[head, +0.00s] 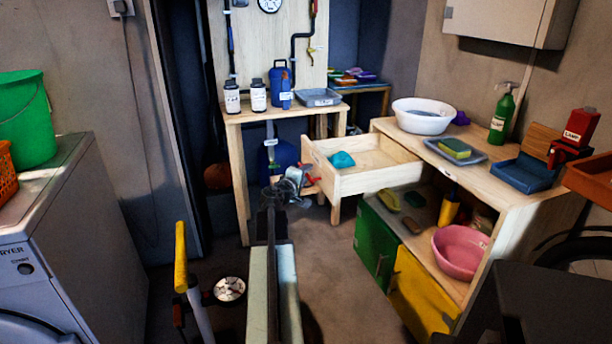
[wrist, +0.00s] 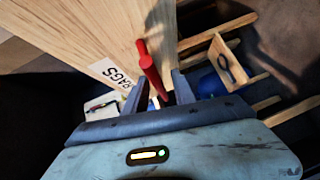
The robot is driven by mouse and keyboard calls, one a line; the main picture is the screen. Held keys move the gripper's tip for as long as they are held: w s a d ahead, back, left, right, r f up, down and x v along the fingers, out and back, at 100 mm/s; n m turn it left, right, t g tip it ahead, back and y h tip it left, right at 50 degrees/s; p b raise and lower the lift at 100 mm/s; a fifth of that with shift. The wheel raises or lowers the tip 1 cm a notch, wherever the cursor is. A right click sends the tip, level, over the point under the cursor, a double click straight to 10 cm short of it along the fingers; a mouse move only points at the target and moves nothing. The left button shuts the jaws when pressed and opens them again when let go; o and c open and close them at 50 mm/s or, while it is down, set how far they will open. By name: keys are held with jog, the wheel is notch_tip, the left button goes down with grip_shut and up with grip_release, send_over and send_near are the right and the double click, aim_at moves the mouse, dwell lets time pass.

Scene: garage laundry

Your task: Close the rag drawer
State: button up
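The rag drawer (head: 375,182) is a pale wooden drawer pulled well out of the right-hand workbench. A teal rag (head: 341,160) lies inside it. In the wrist view its wooden front (wrist: 85,35) carries a "RAGS" label (wrist: 113,73). The drawer's red handle (wrist: 151,68) sticks out toward my gripper (wrist: 160,90). It also shows in the head view (head: 312,180). My gripper (head: 297,180) is at the drawer front. Its two fingers are apart, with the handle between them and gaps visible beside it. Contact with the handle cannot be told.
The workbench (head: 480,185) holds a white basin (head: 423,115), a sponge tray and a green spray bottle (head: 502,115). Below are green and yellow doors (head: 420,290) and a pink bowl (head: 460,250). A smaller table (head: 285,112) stands behind the drawer. A dryer (head: 75,240) is at left.

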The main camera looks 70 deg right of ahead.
grip_shut()
jog(key=shift+a, duration=0.1)
dwell(1.0)
